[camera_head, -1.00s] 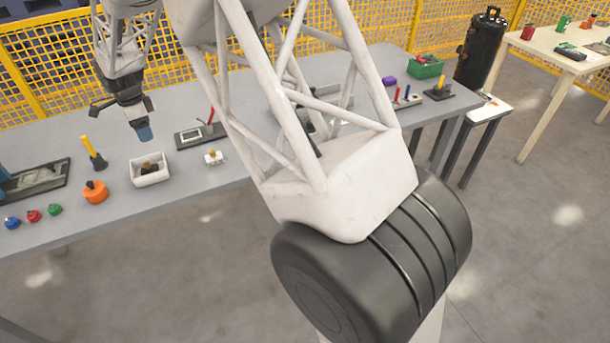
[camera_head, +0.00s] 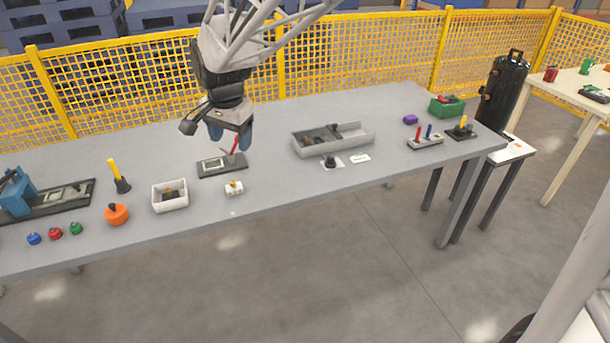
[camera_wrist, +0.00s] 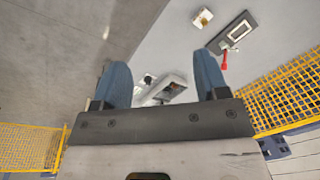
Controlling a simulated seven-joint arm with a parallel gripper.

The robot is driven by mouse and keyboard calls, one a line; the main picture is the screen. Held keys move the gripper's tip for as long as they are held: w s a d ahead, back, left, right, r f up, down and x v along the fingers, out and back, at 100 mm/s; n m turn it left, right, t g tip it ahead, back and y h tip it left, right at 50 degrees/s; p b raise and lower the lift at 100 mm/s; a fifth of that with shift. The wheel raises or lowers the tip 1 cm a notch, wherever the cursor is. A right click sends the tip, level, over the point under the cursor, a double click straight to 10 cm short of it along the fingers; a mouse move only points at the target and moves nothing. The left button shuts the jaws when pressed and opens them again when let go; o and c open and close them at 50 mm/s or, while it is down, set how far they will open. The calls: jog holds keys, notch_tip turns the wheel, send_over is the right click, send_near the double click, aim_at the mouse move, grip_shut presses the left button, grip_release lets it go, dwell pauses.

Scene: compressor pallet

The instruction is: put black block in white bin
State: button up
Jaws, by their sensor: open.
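My gripper (camera_head: 230,135) hangs open and empty above the table, over the device with the red lever. Its blue fingers (camera_wrist: 162,70) are spread apart in the wrist view. A small black piece (camera_head: 330,161) stands on a white plate in front of the grey tray; I cannot tell for sure that it is the black block. It seems to show between the fingers in the wrist view (camera_wrist: 148,79), well beyond them. The small white bin (camera_head: 170,207) sits left of my gripper, with a dark and brownish item inside.
The long grey tray (camera_head: 345,148) holds dark parts. An orange knob (camera_head: 116,214) stands left of the bin. A yellow mesh fence (camera_head: 370,60) runs behind the table.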

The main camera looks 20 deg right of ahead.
jog(key=s+d+n, duration=0.4)
jog(key=s+d, duration=0.1)
jog(key=s, duration=0.9)
jog(key=s+d+f+n+t, duration=0.1)
jog(key=s+d+n, duration=0.3)
jog(key=s, duration=1)
jog(key=shift+s+d+n, duration=0.3)
jog(key=shift+s+d, duration=0.1)
jog(key=shift+d, duration=0.25)
